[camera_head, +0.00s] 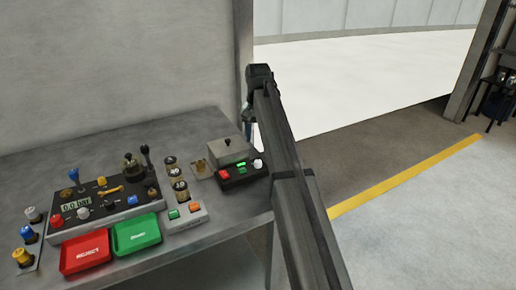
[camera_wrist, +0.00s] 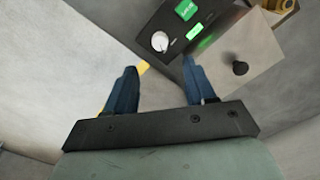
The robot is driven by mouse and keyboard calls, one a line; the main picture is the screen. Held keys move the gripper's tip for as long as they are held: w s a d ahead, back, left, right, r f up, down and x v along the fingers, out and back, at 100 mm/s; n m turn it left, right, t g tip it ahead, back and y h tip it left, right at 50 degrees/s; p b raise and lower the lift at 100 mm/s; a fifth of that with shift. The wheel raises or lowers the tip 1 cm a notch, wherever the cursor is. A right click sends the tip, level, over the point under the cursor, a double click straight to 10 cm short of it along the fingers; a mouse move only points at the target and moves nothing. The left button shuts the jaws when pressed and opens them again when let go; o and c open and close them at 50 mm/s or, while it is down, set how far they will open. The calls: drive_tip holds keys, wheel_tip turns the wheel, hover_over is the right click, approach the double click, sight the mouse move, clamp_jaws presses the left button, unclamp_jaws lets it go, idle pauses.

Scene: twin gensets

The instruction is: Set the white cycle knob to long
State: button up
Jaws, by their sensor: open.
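The white knob (camera_head: 258,164) sits at the right end of a small black control box (camera_head: 240,178) near the table's right edge. The knob also shows in the wrist view (camera_wrist: 160,41), near the top middle, with small markings beside it that I cannot read. Its exact setting is unclear. My gripper (camera_wrist: 162,75) is open, with its two blue fingers apart and nothing between them. The knob appears beyond the fingertips, not touched. In the head view my gripper is mostly hidden behind my arm.
The black box also carries a red button (camera_head: 224,174), a green button (camera_wrist: 186,9) and a lit green display (camera_wrist: 200,33). A grey lidded box (camera_head: 228,151) with a dark knob stands just behind. A larger panel (camera_head: 125,203) and red and green trays lie left.

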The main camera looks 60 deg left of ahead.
drive_tip(key=shift+r, duration=2)
